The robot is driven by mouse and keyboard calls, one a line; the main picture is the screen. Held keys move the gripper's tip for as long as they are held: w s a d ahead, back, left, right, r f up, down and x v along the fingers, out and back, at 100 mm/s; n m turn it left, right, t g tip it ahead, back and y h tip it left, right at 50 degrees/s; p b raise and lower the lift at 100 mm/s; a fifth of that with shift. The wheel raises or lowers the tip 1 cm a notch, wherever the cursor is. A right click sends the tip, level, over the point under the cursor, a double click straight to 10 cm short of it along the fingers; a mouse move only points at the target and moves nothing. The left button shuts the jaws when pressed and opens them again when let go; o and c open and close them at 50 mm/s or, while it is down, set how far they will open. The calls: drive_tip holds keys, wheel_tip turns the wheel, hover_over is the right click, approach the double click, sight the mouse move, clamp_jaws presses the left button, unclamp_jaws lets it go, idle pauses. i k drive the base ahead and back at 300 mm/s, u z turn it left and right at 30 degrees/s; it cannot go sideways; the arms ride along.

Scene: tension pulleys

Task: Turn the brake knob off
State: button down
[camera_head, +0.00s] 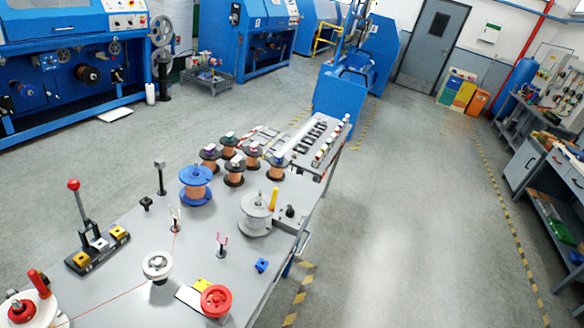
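I cannot tell for sure which part is the brake knob. A small black knob (290,211) stands on a grey block at the bench's right edge, beside a yellow lever (274,198) and a grey-white spool (256,214). A red knob (21,309) sits on a white wheel at the lower left, with a red handle (39,283) beside it. A red round part (216,300) stands near the bench's front edge. Knob settings are too small to read. My gripper is not in view.
The grey bench (140,222) also bears a white pulley (157,266), a blue spool (195,184), several copper spools and a red-topped lever (75,190). A thin copper wire runs across it. Open floor (400,220) lies right, before shelving (540,170).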

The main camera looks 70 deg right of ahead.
sight(290, 213)
drive_tip(key=z, duration=2.25)
drive_tip(key=k, duration=0.75)
drive_tip(key=u, duration=0.15)
drive_tip(key=i, duration=2.3)
drive_tip(key=z, duration=0.15)
